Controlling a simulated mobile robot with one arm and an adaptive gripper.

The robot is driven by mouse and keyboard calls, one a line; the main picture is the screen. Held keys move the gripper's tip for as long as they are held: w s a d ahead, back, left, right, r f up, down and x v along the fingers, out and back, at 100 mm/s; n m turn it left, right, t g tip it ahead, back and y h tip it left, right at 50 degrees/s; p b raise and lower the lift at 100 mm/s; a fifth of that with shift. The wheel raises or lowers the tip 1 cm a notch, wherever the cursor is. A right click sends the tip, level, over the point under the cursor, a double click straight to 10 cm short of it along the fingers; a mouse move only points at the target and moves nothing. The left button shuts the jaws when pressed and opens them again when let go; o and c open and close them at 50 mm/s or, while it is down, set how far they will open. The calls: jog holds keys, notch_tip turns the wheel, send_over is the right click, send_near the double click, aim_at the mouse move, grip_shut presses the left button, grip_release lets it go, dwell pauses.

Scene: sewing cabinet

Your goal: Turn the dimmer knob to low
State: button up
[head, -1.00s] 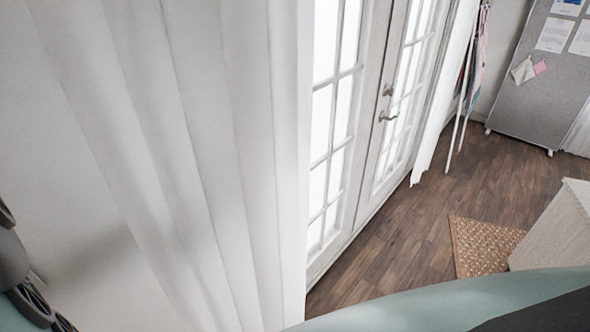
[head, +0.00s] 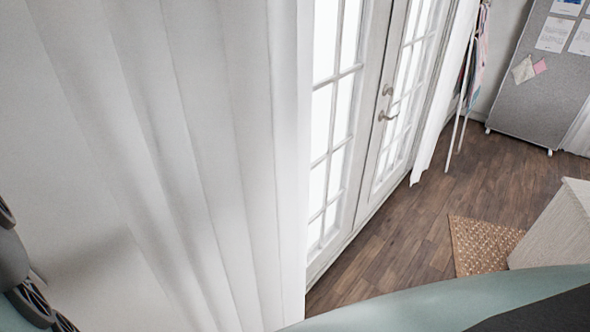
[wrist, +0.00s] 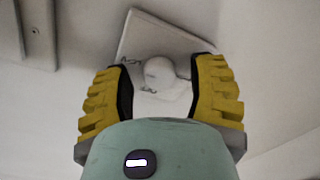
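In the wrist view, the dimmer knob (wrist: 158,72) is a round white knob on a pale square wall plate (wrist: 142,35), with small dark markings beside it. My gripper (wrist: 161,88) is open, with one yellow ridged finger on each side of the knob. A gap shows between the knob and each finger in this view. I cannot tell how far the fingertips are from the wall. The head view does not show the knob or the gripper's fingers.
A white curtain (head: 215,150) hangs close by in the head view, beside glazed double doors (head: 345,130). A woven mat (head: 480,245) and a pale cabinet (head: 560,230) are at right. A grey pinboard (head: 540,90) stands at the back. In the wrist view, a grey fixture (wrist: 36,32) is on the wall at upper left.

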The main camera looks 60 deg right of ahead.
jog(key=shift+o, duration=0.2)
jog(key=s, duration=0.7)
jog(key=shift+s, duration=0.25)
